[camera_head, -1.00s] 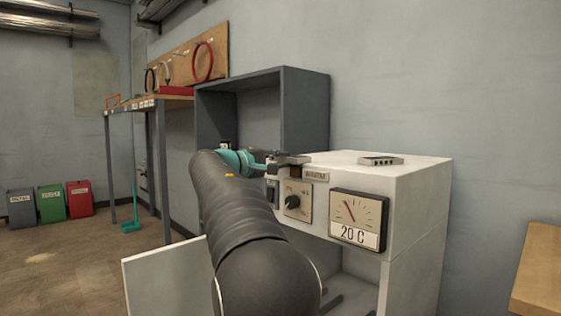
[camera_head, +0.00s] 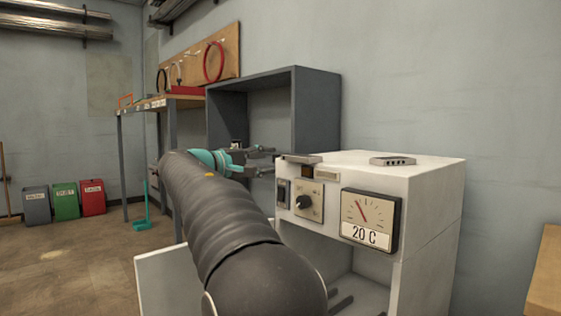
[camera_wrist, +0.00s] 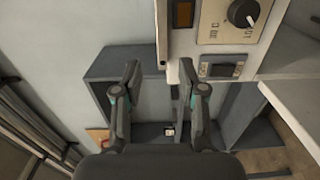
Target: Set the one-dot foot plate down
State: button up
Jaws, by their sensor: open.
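A flat grey foot plate (camera_head: 302,158) lies on the left front edge of the white cabinet's top (camera_head: 345,163), its left end jutting past the edge. Its dots cannot be made out in the head view. In the wrist view, a narrow grey strip with one dark dot (camera_wrist: 160,35) at the cabinet's edge looks like this plate. My gripper (camera_head: 268,160) is left of the plate, open and empty, with a small gap between fingertips and plate. The wrist view shows both fingers (camera_wrist: 160,70) spread apart.
A second grey plate with several dark holes (camera_head: 393,160) lies farther right on the cabinet top. The cabinet front carries a knob (camera_head: 304,203) and a 20 C dial (camera_head: 370,219). A dark open shelf box (camera_head: 318,110) stands behind. A white panel (camera_head: 160,283) sticks out low at the left.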

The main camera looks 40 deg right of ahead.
jog(key=a, duration=0.3)
jog(key=shift+s, duration=0.15)
